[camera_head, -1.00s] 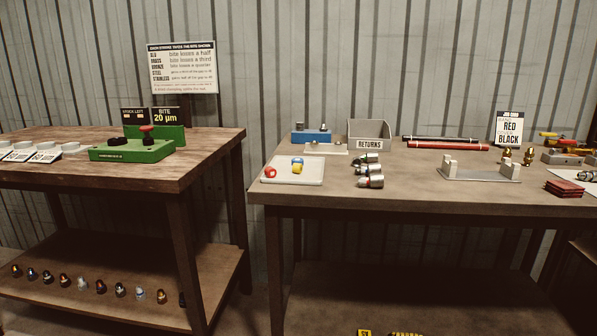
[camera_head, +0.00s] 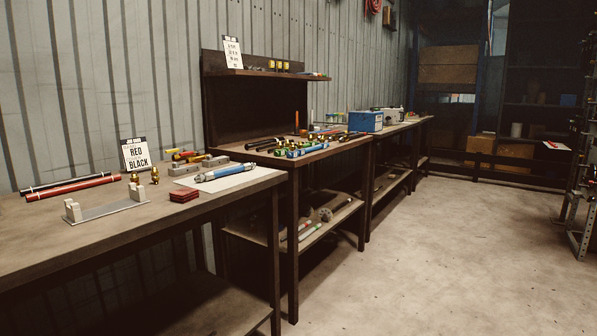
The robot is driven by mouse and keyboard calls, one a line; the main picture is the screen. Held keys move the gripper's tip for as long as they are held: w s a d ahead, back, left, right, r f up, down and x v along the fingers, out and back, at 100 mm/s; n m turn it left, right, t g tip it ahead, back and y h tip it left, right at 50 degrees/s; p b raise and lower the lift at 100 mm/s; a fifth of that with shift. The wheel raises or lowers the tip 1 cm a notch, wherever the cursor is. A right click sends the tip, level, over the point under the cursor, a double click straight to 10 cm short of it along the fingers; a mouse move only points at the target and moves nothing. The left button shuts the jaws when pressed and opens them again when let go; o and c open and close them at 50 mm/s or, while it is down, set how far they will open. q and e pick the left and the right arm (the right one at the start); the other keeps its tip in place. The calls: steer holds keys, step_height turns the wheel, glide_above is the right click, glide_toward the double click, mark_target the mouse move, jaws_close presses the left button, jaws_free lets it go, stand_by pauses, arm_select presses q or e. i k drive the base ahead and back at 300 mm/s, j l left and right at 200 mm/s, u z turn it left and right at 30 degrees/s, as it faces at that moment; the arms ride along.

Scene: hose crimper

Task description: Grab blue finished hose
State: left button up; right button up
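A blue hose with silvery end fittings (camera_head: 226,172) lies on a white sheet (camera_head: 243,179) at the right end of the near bench. More blue hose pieces (camera_head: 305,150) lie in a cluttered group of hoses on the middle bench, too small to tell apart well. Neither of my grippers shows in the head view.
The near bench (camera_head: 60,235) also holds a grey cradle (camera_head: 105,207), a red and a black hose (camera_head: 72,187), red pads (camera_head: 184,195) and a sign (camera_head: 136,154). A blue box (camera_head: 365,121) stands farther back. The floor (camera_head: 440,250) at right is clear.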

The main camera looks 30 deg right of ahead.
mark_target(210, 175)
steer(key=z, duration=0.55)
steer(key=i+l, duration=0.15)
steer(key=l, duration=0.2)
steer(key=i+l, duration=0.1)
steer(key=l, duration=0.3)
steer(key=i+l+u, duration=0.1)
steer(key=l, duration=0.25)
steer(key=i+l, duration=0.15)
steer(key=l, duration=0.25)
steer(key=i+l+u, duration=0.1)
steer(key=l, duration=0.25)
steer(key=i+l, duration=0.15)
steer(key=l, duration=0.25)
